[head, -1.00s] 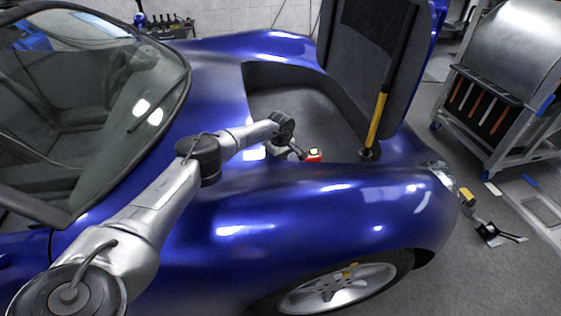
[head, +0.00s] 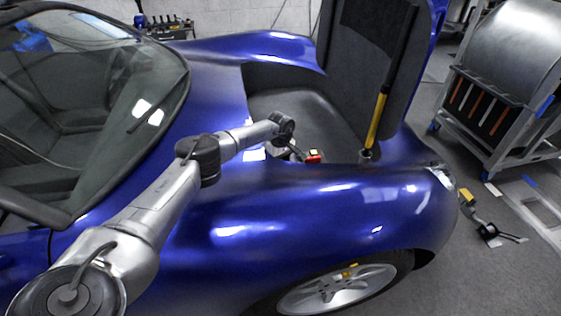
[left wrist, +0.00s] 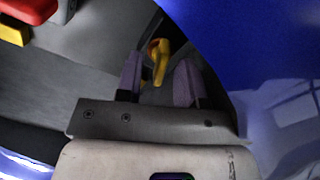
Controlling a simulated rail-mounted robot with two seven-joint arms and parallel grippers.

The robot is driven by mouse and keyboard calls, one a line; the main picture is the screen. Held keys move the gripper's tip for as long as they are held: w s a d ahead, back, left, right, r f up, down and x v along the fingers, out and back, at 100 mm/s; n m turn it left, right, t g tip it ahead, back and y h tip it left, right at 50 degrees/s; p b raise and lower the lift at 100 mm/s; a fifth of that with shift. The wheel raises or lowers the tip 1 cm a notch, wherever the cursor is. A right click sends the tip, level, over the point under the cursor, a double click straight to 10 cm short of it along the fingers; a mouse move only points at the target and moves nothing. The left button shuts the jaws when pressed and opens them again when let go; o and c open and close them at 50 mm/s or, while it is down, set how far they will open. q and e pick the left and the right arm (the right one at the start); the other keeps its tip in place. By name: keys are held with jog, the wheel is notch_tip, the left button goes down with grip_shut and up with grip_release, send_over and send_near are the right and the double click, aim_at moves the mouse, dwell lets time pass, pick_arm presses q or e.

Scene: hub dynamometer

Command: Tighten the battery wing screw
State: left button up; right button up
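A yellow wing screw (left wrist: 160,60) stands between the fingertips of my left gripper (left wrist: 158,76) in the left wrist view. The two purple fingers are apart, one on each side of it, with visible gaps, so the gripper is open. In the head view my left arm reaches over the fender into the blue car's open bay. The left gripper (head: 297,153) there is small and partly hidden by the fender. A red and yellow part (head: 313,156) sits just right of it. It also shows at the upper left of the wrist view (left wrist: 15,28). My right gripper is not in view.
The blue fender (head: 330,205) lies close along the near side of the bay. The raised lid (head: 367,60) and a black and yellow strut (head: 379,115) stand at the right of the bay. The grey bay floor (head: 315,112) is clear behind the gripper.

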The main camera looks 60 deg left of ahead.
pick_arm(q)
notch_tip(320, 180, up, 14)
jog(key=p, duration=0.7)
jog(key=shift+o, duration=0.4)
jog(key=shift+f, duration=0.1)
